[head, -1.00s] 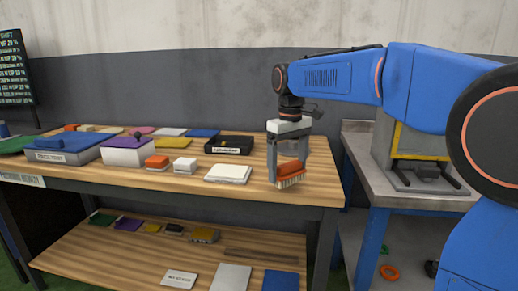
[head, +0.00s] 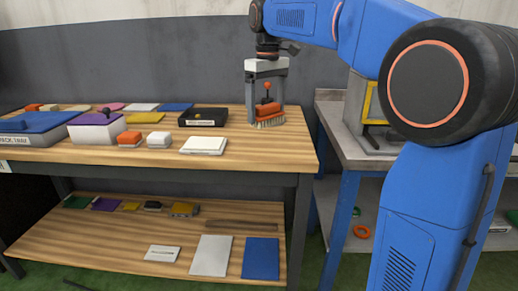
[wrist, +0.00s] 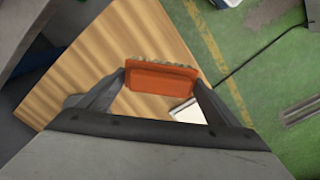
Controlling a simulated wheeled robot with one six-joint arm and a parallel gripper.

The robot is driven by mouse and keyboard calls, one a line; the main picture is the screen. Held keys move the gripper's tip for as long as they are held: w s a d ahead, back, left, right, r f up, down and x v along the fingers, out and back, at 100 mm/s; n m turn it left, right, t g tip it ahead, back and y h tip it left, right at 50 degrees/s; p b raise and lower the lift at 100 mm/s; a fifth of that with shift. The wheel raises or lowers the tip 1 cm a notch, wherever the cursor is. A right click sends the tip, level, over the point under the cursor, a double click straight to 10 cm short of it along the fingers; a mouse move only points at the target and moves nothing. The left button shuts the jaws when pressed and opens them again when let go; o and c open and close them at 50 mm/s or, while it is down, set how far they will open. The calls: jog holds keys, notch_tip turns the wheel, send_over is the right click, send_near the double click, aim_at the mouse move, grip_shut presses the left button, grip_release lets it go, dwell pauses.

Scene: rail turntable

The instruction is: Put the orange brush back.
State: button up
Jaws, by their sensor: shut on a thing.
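The orange brush (head: 266,113) has an orange back with a knob and pale bristles pointing down. My gripper (head: 265,114) is shut on it, near the right end of the wooden workbench (head: 225,152). In the head view the bristles are at or just above the bench top; I cannot tell whether they touch. In the wrist view the brush (wrist: 160,78) lies across between the two fingertips (wrist: 160,82), over bare wood.
A grey table (head: 350,150) stands to the right.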

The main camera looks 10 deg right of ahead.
jog(key=shift+f, duration=4.8)
jog(key=o, duration=1.3)
jog(key=shift+f, duration=0.15)
notch_tip(320, 180, up, 12)
jog(key=shift+r, duration=0.15)
jog(key=s+d+f+m+t, duration=0.1)
jog(key=s+d+f, duration=0.1)
jog(key=s+f, duration=0.5)
jog(key=s+d+f+m+t, duration=0.1)
jog(key=s+d+f+m, duration=0.15)
jog(key=s, duration=0.85)
jog(key=s+d+f+t, duration=0.1)
jog(key=s+f, duration=0.4)
jog(key=s+d+f+m, duration=0.1)
jog(key=s+f, duration=0.4)
jog(key=f, duration=0.1)
jog(key=s+f+m+t, duration=0.1)
jog(key=s+f, duration=0.4)
jog(key=shift+s+d+f+t, duration=0.2)
jog(key=shift+s+d+t, duration=0.1)
jog(key=shift+s+d, duration=0.1)
